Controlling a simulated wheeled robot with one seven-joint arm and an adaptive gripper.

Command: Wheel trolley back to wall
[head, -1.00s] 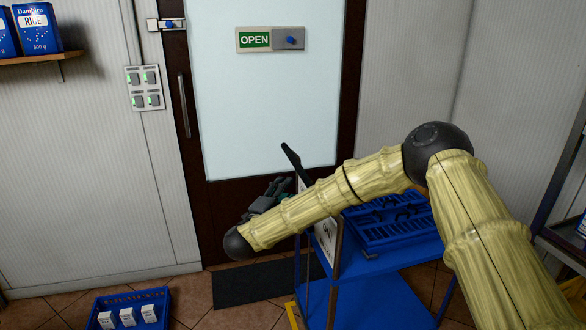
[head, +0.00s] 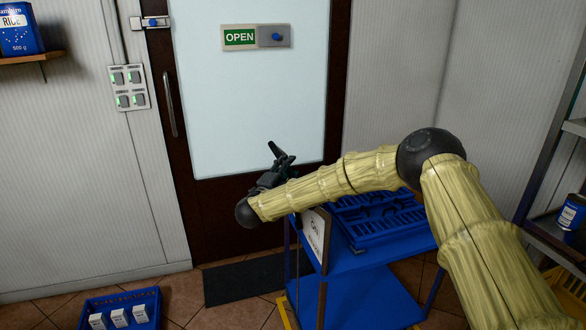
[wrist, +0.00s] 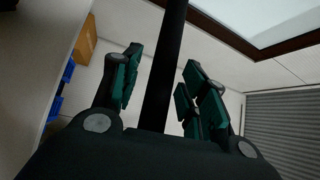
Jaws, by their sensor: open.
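The blue trolley (head: 355,300) stands in front of the door, with a white sign panel (head: 316,236) at its left end and a dark handle (head: 274,149) rising above that end. My gripper (head: 281,168) is at the handle. In the wrist view, my gripper (wrist: 163,72) is open, and the black handle bar (wrist: 174,38) runs between its green-padded fingers. A gap shows beside the bar, so the fingers are not clamped on it. My arm hides part of the trolley's top.
A blue crate (head: 363,246) lies on the trolley's top. A blue crate with white cartons (head: 119,317) sits on the floor at lower left. A dark mat (head: 243,278) lies before the door (head: 250,100). A shelf rack (head: 548,232) stands at right. Yellow marking (head: 287,313) shows by the trolley.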

